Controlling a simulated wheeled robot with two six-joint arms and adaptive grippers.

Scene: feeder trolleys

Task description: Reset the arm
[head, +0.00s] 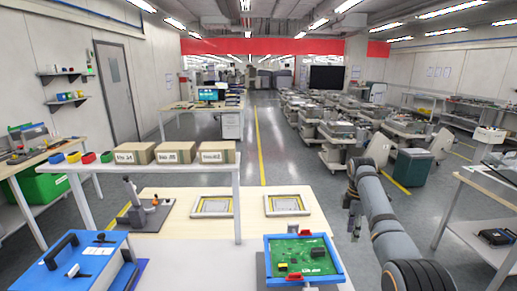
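My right arm (378,215) comes in from the lower right and reaches forward, to the right of the wooden work table (200,250). My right gripper (354,222) hangs down at its far end, over the floor just past the table's right edge. It is small and dark here, so I cannot tell whether its fingers are apart. I see nothing clearly held in it. My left arm and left gripper are not in view.
A blue-framed green circuit board (302,259) stands at the table's front right. Two yellow-edged frames (212,206) lie behind it. A blue box (78,266) is at front left, below a shelf with cardboard boxes (175,152). Trolleys (338,132) line the right aisle.

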